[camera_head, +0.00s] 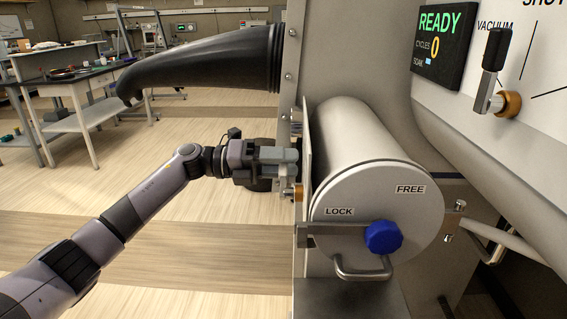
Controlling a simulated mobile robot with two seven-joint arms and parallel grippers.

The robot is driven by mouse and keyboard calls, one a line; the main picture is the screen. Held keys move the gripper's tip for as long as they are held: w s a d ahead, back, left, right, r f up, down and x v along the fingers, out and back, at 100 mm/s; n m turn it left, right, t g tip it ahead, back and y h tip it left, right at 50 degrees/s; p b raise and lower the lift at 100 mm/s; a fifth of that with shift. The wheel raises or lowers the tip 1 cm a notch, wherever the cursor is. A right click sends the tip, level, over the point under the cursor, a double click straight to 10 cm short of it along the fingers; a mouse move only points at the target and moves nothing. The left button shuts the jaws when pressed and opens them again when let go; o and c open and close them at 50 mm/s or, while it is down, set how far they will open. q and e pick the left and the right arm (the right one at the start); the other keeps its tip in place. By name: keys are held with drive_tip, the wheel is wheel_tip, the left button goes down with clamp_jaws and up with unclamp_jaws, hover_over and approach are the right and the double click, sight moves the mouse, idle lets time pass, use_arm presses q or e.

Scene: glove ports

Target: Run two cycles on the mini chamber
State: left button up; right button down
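The mini chamber (350,140) is a light grey cylinder with a round end door (350,192). The door has LOCK and FREE labels, a blue knob (383,237) and a metal bar (335,229) reaching left below LOCK. A metal handle (362,274) is on the door's lower edge. The display (440,38) reads READY, CYCLES 0, with a SOAK bar. The valve lever (493,60) has its black grip up, beside the VACUUM label. My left gripper (292,164) is left of the door, at the upright plate's edge; its finger opening is unclear. My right gripper is out of view.
A black glove sleeve (205,68) sticks out left from the grey wall above my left arm. The upright plate (306,150) stands just left of the chamber. Lab benches (75,78) stand far back left. The wooden floor between is open.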

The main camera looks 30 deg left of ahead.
use_arm(q)
drive_tip(key=b+v, duration=0.1)
drive_tip(key=v, duration=0.6)
drive_tip(key=shift+b, duration=0.35)
idle(0.6)
drive_tip(key=shift+f, duration=0.1)
idle(0.5)
